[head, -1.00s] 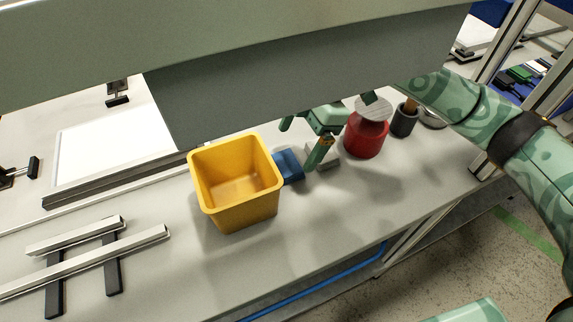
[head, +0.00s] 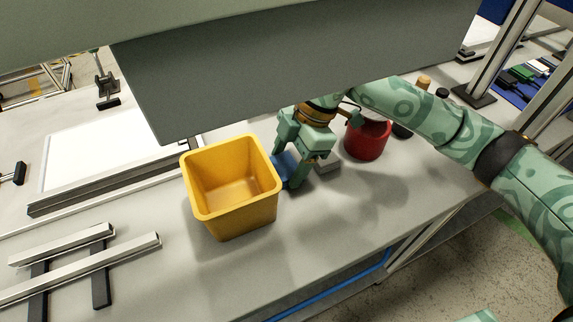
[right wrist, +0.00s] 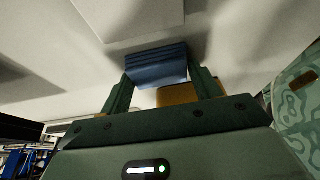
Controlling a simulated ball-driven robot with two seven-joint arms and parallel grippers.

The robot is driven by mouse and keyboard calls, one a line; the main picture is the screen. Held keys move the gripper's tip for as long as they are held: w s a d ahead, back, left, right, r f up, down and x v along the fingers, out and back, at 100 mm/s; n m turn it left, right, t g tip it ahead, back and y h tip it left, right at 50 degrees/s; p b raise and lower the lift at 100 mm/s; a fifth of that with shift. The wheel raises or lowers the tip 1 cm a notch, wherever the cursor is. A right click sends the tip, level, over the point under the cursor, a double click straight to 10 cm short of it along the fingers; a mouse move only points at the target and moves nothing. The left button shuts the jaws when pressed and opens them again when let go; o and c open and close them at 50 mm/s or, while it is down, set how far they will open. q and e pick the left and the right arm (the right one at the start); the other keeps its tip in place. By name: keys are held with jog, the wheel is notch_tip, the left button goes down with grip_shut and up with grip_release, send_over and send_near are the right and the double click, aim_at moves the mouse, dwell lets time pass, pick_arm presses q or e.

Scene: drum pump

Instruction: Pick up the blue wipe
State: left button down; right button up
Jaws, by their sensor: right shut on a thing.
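The blue wipe (head: 284,166) is a small folded blue block on the bench, just right of the yellow bin. My right gripper (head: 288,171) is down over it, and its fingers partly hide it in the head view. In the right wrist view the wipe (right wrist: 156,68) sits between the two fingertips (right wrist: 160,76), and the gripper is shut on it. I cannot tell whether the wipe is clear of the bench. My left gripper is not in view.
The yellow bin (head: 230,212) stands open right beside the wipe. A small grey block (head: 327,163) and a red can (head: 367,141) stand to the right of the gripper. The bench front (head: 330,225) is clear.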

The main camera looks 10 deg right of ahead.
aim_at(279, 168)
jog(key=shift+r+p, duration=0.35)
jog(key=shift+r, duration=0.2)
notch_tip(279, 168, up, 3)
jog(key=shift+f+p, duration=0.1)
jog(key=shift+p, duration=0.7)
pick_arm(q)
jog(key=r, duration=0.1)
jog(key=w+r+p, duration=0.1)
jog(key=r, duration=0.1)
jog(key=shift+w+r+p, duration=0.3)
jog(key=shift+p, duration=0.05)
pick_arm(e)
jog(key=w+r, duration=0.9)
jog(key=w, duration=0.5)
